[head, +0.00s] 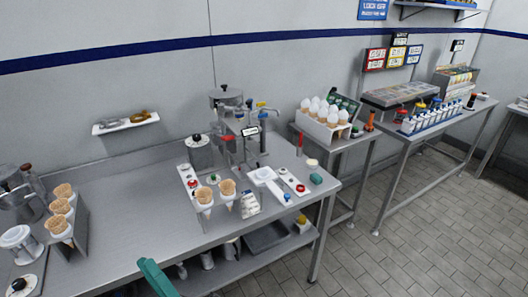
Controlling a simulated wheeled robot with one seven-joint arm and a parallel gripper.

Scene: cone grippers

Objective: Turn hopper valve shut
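A grey metal hopper (226,98) with a dark knob on its lid stands on a stand at the back of the steel table.
Two cones in a holder (204,195) and a white printed packet (250,204) stand in front of the hopper. A cone rack (83,232) is at the left. A white panel (294,184) with buttons lies to the right. The table (135,210) is clear between the rack and holder.

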